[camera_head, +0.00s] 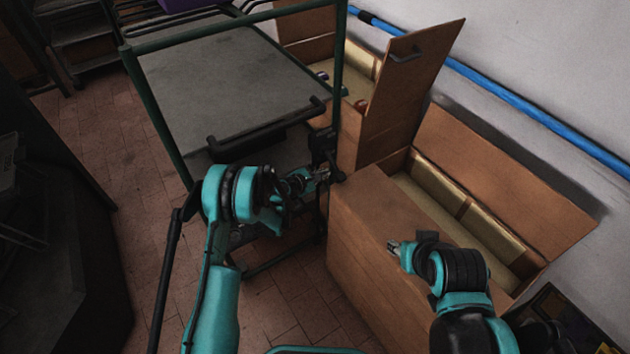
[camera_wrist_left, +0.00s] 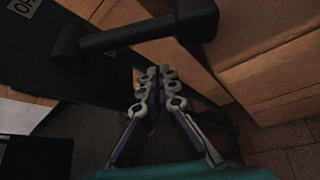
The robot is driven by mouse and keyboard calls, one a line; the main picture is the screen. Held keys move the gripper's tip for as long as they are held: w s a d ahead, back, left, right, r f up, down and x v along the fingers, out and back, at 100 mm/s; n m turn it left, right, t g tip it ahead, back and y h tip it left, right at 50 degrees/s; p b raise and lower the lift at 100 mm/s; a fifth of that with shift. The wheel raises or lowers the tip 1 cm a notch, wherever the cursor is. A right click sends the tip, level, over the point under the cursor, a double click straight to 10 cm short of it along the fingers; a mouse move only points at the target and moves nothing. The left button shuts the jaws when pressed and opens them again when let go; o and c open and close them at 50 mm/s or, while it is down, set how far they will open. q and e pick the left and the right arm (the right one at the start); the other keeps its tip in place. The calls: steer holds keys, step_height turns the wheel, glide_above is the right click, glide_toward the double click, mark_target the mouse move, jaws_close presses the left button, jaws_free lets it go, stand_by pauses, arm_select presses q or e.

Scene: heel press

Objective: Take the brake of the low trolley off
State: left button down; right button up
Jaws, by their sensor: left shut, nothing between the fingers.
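A trolley with a green tube frame and a grey top (camera_head: 225,75) stands at the upper middle of the head view. A black handle bar (camera_head: 265,125) runs along its near end. A dark upright fitting (camera_head: 322,145) is at its near right corner; I cannot tell whether this is the brake. My left gripper (camera_head: 323,174) is shut and empty, just below this fitting. In the left wrist view its fingertips (camera_wrist_left: 160,71) are together, below a thick black bar (camera_wrist_left: 135,34). Contact is not clear. My right gripper (camera_head: 393,246) is over the near wooden box, its fingers too small to judge.
The near wooden box (camera_head: 372,290) stands right of my left gripper, with its lid open. Another open wooden box (camera_head: 395,100) stands behind it, close to the trolley. A blue pipe (camera_head: 500,95) runs along the wall. Tiled floor (camera_head: 125,190) is free left of the trolley.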

mark_target(334, 168)
arm_select(q)
steer(key=shift+s+d+r, duration=0.3)
steer(key=shift+d+r, duration=0.05)
steer(key=shift+r, duration=0.35)
steer(key=shift+s+d+r, duration=0.25)
steer(key=shift+d+r, duration=0.05)
steer(key=shift+r, duration=0.4)
steer(key=shift+s+d+r+n+g, duration=0.15)
steer(key=shift+r+n+g, duration=0.15)
steer(key=shift+r+n, duration=0.1)
steer(key=shift+s+d+r+n+g+h, duration=0.1)
steer(key=shift+s+r+n+g+h, duration=0.1)
steer(key=shift+r+n+g+h, duration=0.25)
steer(key=shift+s+d+r+n+g+h, duration=0.15)
steer(key=shift+r+n+g+h, duration=0.1)
steer(key=shift+r+n+g, duration=0.25)
step_height(334, 168, up, 3)
steer(key=shift+r+n+g+h, duration=0.1)
steer(key=shift+n+g+h, duration=0.8)
steer(key=shift+n, duration=0.35)
steer(key=shift+r, duration=0.2)
steer(key=shift+w+a+r+p, duration=0.1)
steer(key=shift+r+p, duration=0.2)
steer(key=shift+r, duration=0.4)
steer(key=shift+w, duration=0.1)
